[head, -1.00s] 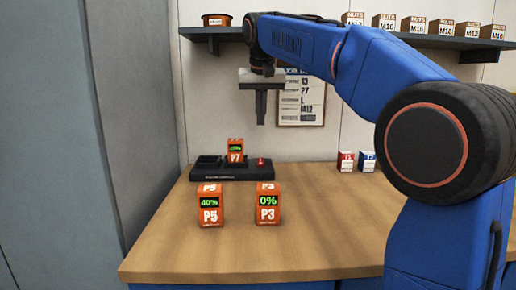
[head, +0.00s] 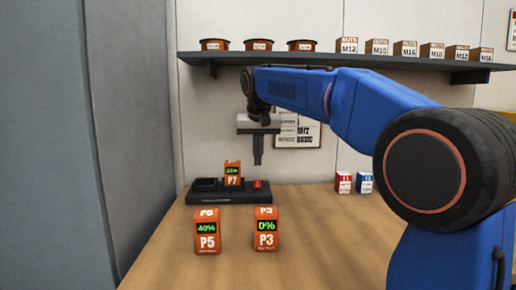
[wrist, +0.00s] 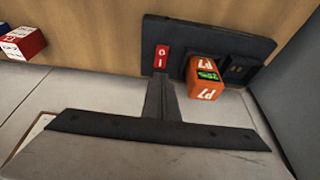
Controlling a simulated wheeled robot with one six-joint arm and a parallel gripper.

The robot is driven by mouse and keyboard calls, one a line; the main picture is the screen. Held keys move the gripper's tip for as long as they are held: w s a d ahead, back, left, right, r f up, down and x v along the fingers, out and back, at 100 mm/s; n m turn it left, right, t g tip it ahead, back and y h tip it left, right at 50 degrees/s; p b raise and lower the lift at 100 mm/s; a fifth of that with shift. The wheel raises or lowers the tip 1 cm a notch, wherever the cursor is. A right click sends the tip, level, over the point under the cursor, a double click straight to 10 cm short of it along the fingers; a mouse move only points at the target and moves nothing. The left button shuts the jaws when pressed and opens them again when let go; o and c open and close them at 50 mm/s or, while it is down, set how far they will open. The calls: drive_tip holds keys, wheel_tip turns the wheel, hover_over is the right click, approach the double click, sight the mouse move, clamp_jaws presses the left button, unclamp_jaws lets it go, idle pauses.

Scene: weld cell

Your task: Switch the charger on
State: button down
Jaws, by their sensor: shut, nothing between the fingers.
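The black charger (head: 230,198) stands at the back of the wooden bench. Orange battery P7 (head: 233,175) sits in a bay of it with its display lit green; the bay to its left is empty. The red switch (head: 257,184), marked O and I, is at the charger's right end; it also shows in the wrist view (wrist: 161,57). Its position cannot be told. My gripper (head: 258,161) is shut and empty, pointing down above the switch in the head view. In the wrist view its fingers (wrist: 156,82) end close to the switch, apparently apart from it.
Orange batteries P5 (head: 207,232) at 40% and P3 (head: 266,229) at 0% stand in front of the charger. Red (head: 343,182) and blue (head: 365,183) labelled boxes stand to the right. A shelf (head: 330,58) with spools and nut boxes runs above. A grey panel (head: 140,120) rises on the left.

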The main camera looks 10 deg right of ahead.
sight(257, 181)
drive_tip(key=x, duration=0.7)
idle(0.3)
